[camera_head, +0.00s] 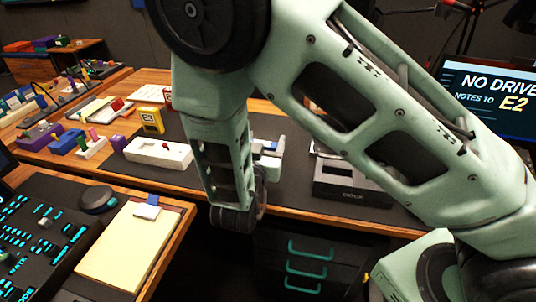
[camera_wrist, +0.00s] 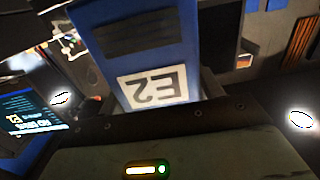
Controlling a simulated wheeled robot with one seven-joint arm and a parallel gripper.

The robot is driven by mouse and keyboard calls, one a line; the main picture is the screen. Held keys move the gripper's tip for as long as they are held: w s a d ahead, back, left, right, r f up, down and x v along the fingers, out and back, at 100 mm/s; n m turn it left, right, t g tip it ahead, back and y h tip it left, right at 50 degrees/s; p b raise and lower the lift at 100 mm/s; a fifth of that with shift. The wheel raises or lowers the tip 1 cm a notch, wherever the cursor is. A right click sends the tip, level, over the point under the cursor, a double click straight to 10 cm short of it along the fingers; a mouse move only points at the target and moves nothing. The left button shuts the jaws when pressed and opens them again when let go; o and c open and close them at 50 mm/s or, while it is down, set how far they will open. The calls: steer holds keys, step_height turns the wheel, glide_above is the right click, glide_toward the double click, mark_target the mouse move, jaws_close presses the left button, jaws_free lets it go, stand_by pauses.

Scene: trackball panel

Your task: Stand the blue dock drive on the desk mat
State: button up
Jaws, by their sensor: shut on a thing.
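The blue dock drive (camera_wrist: 140,40), with a white E2 label that reads upside down, fills the upper middle of the wrist view. My gripper is shut on the drive, over the dark desk mat (camera_head: 290,193). My arm hides most of the drive and part of the mat. Whether the drive's lower end touches the mat cannot be seen.
A black dock (camera_head: 352,184) stands to the right on the mat. A white tray (camera_head: 158,153) and a yellow block (camera_head: 151,120) are to the left. The screen (camera_head: 490,96) reads "NO DRIVE". Bare mat shows between my gripper and the dock.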

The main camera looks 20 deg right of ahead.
steer(key=shift+f, duration=2.05)
steer(key=shift+f, duration=0.1)
steer(key=o, duration=1.1)
steer(key=shift+c, duration=0.2)
